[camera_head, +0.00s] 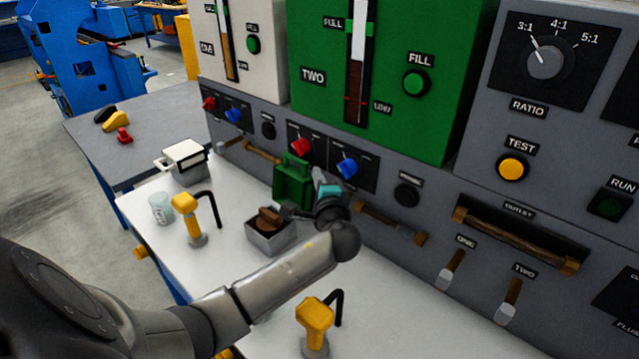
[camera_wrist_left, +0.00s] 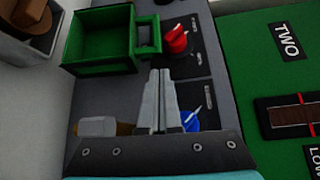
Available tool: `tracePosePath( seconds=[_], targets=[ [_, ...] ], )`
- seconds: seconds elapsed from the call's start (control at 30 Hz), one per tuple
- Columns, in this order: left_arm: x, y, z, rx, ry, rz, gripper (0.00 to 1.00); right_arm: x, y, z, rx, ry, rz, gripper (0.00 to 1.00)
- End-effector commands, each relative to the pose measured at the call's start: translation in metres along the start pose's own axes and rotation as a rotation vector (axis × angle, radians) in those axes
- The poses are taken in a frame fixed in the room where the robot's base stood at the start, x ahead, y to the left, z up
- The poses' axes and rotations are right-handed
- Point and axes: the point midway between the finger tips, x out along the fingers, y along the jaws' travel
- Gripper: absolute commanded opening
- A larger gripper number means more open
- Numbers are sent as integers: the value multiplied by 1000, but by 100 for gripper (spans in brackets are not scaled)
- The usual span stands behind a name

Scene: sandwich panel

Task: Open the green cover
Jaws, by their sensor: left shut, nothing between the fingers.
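The green cover (camera_head: 292,180) is a box-like green piece low on the grey panel front, below the red knob (camera_head: 301,147). My right gripper is out of view.
A metal box (camera_head: 272,238) with a brown object stands below the cover. Yellow-handled levers (camera_head: 186,203) stand on the counter, beside a glass cup (camera_head: 161,208). The blue knob (camera_head: 347,167) and a brown handle (camera_head: 390,222) on the panel are close to my wrist.

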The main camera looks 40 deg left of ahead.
Motion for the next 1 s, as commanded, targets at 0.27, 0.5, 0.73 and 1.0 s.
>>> tracePosePath(
  seconds=[0.27, 0.5, 0.73, 1.0],
  targets=[
    [40, 0, 0, 1, -1, -1, 0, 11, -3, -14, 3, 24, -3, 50],
    [51, 0, 0, 0, -1, 0, 0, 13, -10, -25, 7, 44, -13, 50],
    [51, 0, 0, 0, 0, 0, 0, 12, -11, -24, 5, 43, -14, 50],
    [44, 4, 9, -62, 0, -51, 0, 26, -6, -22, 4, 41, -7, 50]
  ],
)
